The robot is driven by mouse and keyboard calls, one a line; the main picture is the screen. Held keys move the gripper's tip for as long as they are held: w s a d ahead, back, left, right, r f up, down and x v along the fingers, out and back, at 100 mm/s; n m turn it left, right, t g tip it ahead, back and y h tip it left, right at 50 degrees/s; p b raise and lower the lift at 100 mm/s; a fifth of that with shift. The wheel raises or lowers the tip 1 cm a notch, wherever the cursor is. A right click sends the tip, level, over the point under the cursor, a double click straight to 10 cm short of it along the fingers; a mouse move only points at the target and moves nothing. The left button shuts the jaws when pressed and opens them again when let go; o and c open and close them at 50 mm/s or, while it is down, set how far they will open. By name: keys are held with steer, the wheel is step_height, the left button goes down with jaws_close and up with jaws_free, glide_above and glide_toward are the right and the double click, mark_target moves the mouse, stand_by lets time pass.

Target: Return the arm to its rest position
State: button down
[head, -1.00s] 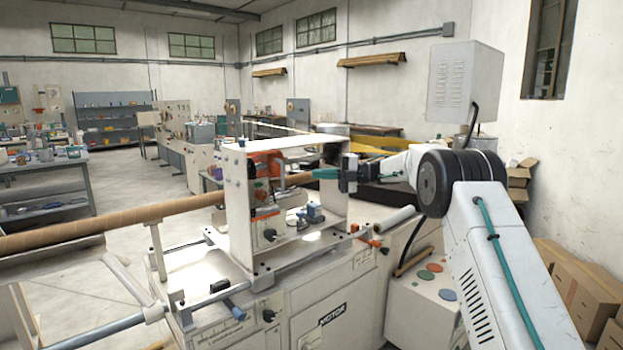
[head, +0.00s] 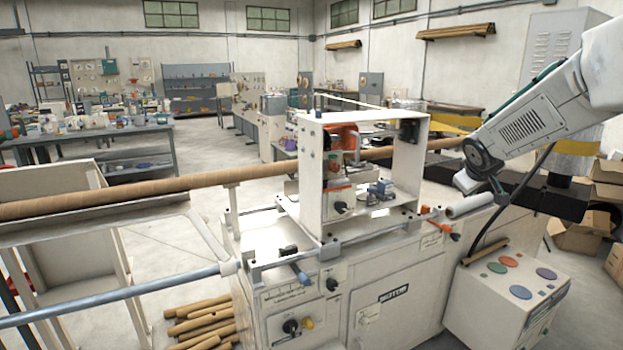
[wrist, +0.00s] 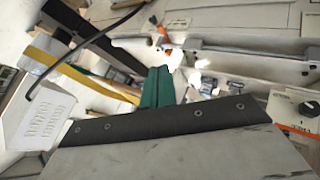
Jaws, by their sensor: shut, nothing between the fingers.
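My arm (head: 530,118) comes in from the upper right of the head view, bent at a dark round joint over the right end of the winder (head: 395,290). My gripper cannot be made out in the head view. In the wrist view my gripper (wrist: 158,84) shows as teal fingers, closed together with nothing held. Behind the fingers are blurred parts of the machine. The long brown tube (head: 150,198) runs through the white frame (head: 312,190) of the winder, and the arm stands to the right of that frame.
A control box with coloured buttons (head: 510,262) stands at the lower right, below the arm. A black cable hangs beside it. A grey cabinet (head: 560,50) and cardboard boxes (head: 608,180) are on the right. Open floor (head: 185,175) lies behind the winder on the left.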

steer(key=s+a+m+g+y, duration=0.1)
steer(key=s+a, duration=0.4)
steer(key=s, duration=1)
steer(key=s+a+f+m+g+y, duration=0.1)
steer(key=s+a+g, duration=0.2)
steer(key=s, duration=1.2)
steer(key=s+a+f+m+g+y, duration=0.1)
steer(key=s+a, duration=0.5)
steer(key=s, duration=0.9)
steer(key=shift+s+a+m+g+y, duration=0.4)
steer(key=shift+m+g+y, duration=0.15)
steer(key=shift+g, duration=0.35)
